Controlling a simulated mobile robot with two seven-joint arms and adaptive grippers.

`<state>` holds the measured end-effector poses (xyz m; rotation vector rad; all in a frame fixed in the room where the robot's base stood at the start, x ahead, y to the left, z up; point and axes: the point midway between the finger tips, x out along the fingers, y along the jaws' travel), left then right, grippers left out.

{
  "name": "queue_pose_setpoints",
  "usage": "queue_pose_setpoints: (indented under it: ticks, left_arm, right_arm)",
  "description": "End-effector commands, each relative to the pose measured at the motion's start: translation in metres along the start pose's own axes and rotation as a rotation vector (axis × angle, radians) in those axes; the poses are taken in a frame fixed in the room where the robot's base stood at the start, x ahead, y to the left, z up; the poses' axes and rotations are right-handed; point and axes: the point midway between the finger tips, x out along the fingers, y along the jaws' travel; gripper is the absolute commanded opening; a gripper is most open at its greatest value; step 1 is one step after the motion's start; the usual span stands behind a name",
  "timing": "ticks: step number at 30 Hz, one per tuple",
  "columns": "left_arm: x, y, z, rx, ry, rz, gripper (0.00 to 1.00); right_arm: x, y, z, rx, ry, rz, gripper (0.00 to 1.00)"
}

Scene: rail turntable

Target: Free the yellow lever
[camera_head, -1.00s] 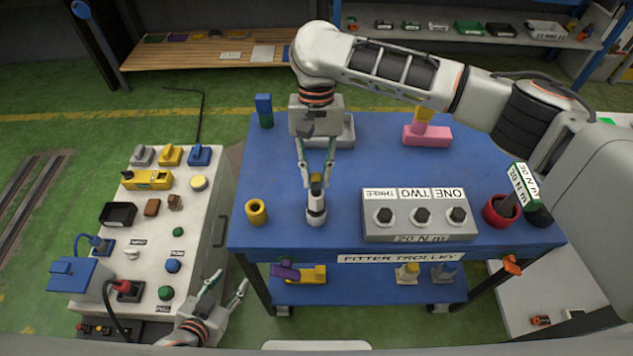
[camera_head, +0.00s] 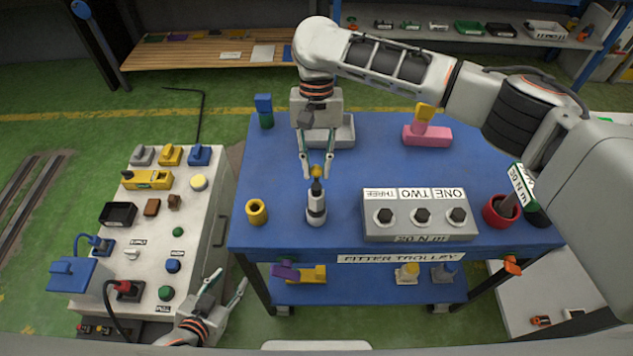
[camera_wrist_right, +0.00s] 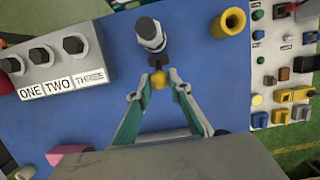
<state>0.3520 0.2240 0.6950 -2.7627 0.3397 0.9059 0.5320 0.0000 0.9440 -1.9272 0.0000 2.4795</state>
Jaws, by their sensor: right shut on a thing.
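On the left console, a yellow lever-like block (camera_head: 170,155) stands between a grey one and a blue one. A long yellow piece (camera_head: 147,179) lies just below it; I cannot tell which is the lever. My right gripper (camera_head: 316,173) is shut on a small yellow knob (camera_wrist_right: 158,80) above the blue trolley top. A white and grey bottle-like tool (camera_head: 316,208) with a black neck stands upright directly below; I cannot tell whether the knob is joined to it. My left gripper (camera_head: 231,279) is open and empty beside the console's lower right.
The console (camera_head: 200,232) carries buttons, blocks and cables. On the trolley (camera_head: 380,160) stand a yellow cup (camera_head: 256,211), a grey bolt block (camera_head: 420,228), a red pot (camera_head: 500,211) and a pink block (camera_head: 427,137). The trolley's middle is clear.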

Motion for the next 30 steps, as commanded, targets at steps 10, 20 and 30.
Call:
queue_pose_setpoints:
  ticks: [10, 20, 30]
  left_arm:
    - [0.000, 0.000, 0.000, 0.000, 0.000, 0.000, 0.40]
    - [0.000, 0.002, 0.000, -0.004, 0.000, 0.001, 0.40]
    - [-0.001, 0.003, 0.001, -0.006, -0.002, 0.001, 0.40]
  right_arm:
    - [0.000, 0.001, -0.004, 0.000, 0.003, 0.001, 0.07]
    - [0.002, 0.001, -0.013, 0.002, 0.003, 0.002, 0.07]
    - [0.004, 0.001, -0.019, 0.000, 0.002, 0.002, 0.07]
